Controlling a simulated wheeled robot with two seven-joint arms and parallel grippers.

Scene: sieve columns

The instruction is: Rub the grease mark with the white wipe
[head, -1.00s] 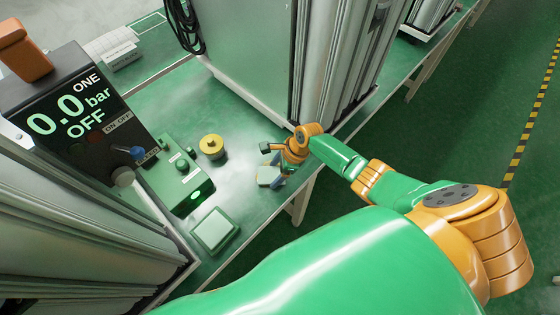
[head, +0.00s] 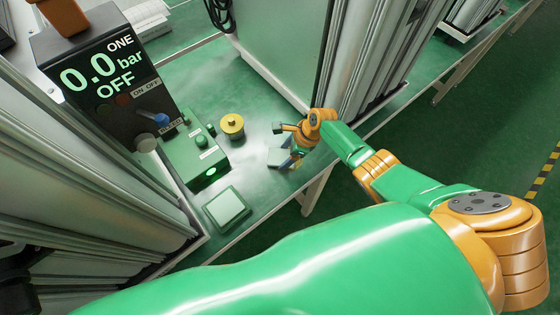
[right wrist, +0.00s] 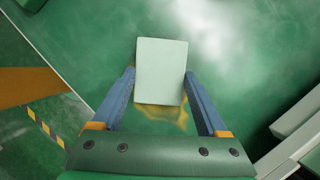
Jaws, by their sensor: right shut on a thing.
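The white wipe (right wrist: 160,72) is a pale, flat rectangle. My right gripper (right wrist: 160,85) is shut on it, with a blue finger at each side. In the head view the wipe (head: 278,157) is low at the green bench top, beside my right gripper (head: 291,150), which partly hides it. The grease mark (right wrist: 163,115) is a brownish-yellow patch on the bench. It shows past the wipe's edge between the fingers, and the wipe may hide part of it. Whether the wipe touches the bench is hard to tell. My left gripper is not in view.
A green switch box (head: 198,153) with a lit button, a yellow-topped knob (head: 232,125) and a square pale-topped pad (head: 226,207) stand left of the gripper. A dark pressure display (head: 110,80) reads 0.0 bar OFF. Tall grey columns (head: 365,50) rise behind the gripper.

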